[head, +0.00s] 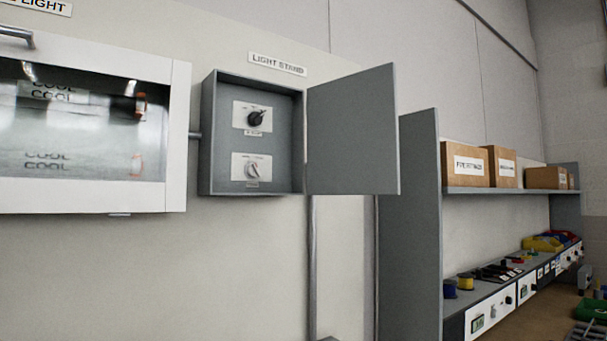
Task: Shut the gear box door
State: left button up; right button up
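The gear box (207,150) is a grey wall box under a "LIGHT STAND" label. Its grey door (352,130) stands open, swung out to the right from the box's right edge. Inside are two white switch plates, the upper with a black knob (256,118) and the lower with a light knob (252,170). Neither of my grippers is in the head view, and nothing touches the door.
A white cabinet with a glass front (178,135) hangs just left of the box. To the right stands a grey shelf unit (410,225) with cardboard boxes (465,164) above and instruments (490,315) below. The space in front of the door looks clear.

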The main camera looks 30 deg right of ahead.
aim_at(353, 149)
jog(key=l+u, duration=0.5)
jog(key=u, duration=0.25)
jog(key=k+l+u, duration=0.1)
jog(key=l, duration=0.35)
jog(key=k+l+u, duration=0.1)
jog(key=k+l, duration=0.15)
jog(key=l, duration=0.2)
jog(key=k+l+u, duration=0.1)
jog(key=l, duration=0.35)
jog(key=k+l+u, duration=0.1)
jog(key=k+l, duration=0.2)
jog(key=l, duration=0.15)
jog(key=k+l+u, duration=0.1)
jog(key=l, duration=0.3)
jog(key=k+l, duration=0.2)
jog(key=l, duration=0.15)
jog(key=k+l, duration=0.25)
jog(key=l, duration=0.15)
jog(key=k+l, duration=0.2)
jog(key=l, duration=0.15)
